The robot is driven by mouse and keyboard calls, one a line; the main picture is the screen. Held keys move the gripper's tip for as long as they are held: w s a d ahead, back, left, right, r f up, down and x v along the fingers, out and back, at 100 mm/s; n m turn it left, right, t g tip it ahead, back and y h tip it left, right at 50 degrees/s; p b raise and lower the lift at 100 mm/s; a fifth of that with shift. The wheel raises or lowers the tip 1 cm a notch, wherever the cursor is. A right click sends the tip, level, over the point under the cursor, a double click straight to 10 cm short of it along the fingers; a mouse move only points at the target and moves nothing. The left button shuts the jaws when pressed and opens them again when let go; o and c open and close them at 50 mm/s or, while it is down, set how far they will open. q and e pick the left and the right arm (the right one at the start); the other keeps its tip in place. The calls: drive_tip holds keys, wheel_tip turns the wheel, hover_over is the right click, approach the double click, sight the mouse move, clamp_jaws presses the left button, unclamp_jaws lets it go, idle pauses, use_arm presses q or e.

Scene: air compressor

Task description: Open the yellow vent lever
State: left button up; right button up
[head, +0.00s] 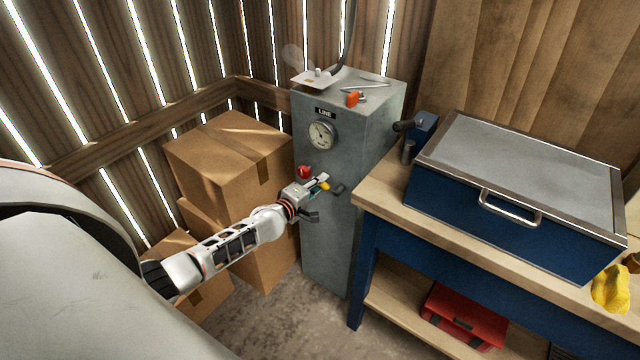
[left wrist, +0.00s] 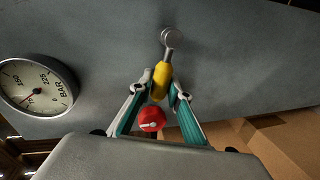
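The yellow vent lever (head: 324,186) is on the front of the grey cabinet (head: 335,245), below the pressure gauge. In the left wrist view, the yellow lever (left wrist: 162,82) hangs from a round metal pivot on the panel. My left gripper (head: 323,201) is at the cabinet front with its fingers spread. In the wrist view, the left gripper (left wrist: 163,86) has one fingertip on each side of the lever, with small gaps showing; contact is not clear. A red knob (head: 303,172) is close by, and the red knob (left wrist: 151,120) appears between the fingers. My right gripper is out of view.
The gauge (head: 321,134) is above the lever. Cardboard boxes (head: 228,155) stand left of the cabinet. A workbench (head: 378,203) with a blue case (head: 480,205) is close on the right. A red toolbox (head: 465,316) sits on its lower shelf.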

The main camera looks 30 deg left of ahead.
use_arm(q)
drive_tip(key=shift+s, duration=0.5)
drive_tip(key=s+r, duration=0.2)
drive_tip(key=s, duration=0.8)
drive_tip(key=shift+s+a+r, duration=0.15)
drive_tip(key=shift+s+a, duration=0.15)
drive_tip(key=shift+s, duration=0.1)
